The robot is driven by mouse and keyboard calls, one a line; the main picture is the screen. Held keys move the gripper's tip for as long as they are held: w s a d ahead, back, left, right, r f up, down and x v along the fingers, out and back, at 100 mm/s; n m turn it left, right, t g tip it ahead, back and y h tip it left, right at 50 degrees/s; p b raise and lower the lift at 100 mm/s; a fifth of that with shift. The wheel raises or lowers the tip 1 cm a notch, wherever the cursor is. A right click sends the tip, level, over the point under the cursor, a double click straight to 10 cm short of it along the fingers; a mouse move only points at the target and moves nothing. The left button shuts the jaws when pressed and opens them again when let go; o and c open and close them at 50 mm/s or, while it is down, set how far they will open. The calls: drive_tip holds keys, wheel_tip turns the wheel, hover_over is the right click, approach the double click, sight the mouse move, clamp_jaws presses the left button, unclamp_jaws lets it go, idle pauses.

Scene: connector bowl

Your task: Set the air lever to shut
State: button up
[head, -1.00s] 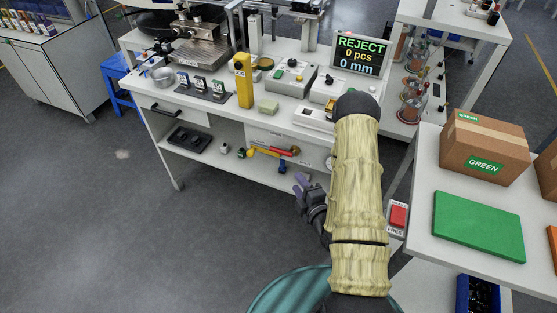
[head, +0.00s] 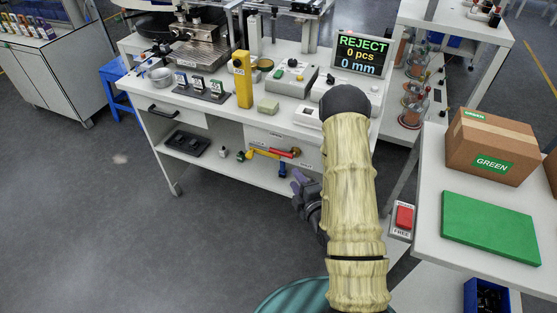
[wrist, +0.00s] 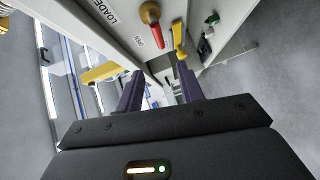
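Under the bench, a red-handled lever (head: 286,153) with a brass body and a yellow-handled lever (head: 263,153) sit on the front panel, crossing close together. In the wrist view the red lever (wrist: 156,33) shows beside an "OPEN" label, with a yellow handle (wrist: 179,38) to its right and another yellow bar (wrist: 101,72) to its left. I cannot read a label that tells which is the air lever. My gripper (wrist: 160,88) is open and empty, its dark purple fingers apart, short of the levers. In the head view my gripper (head: 300,187) is low, right of the levers, partly hidden by my arm.
The bench top (head: 225,112) carries a yellow post (head: 243,80), a screen reading REJECT (head: 361,55) and several devices. A lower shelf (head: 224,166) holds a black tray (head: 187,143). A side table with a cardboard box (head: 490,145) stands right.

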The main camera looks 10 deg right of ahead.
sight(278, 154)
drive_tip(key=x, duration=1.4)
drive_tip(key=shift+w, duration=0.15)
clamp_jaws()
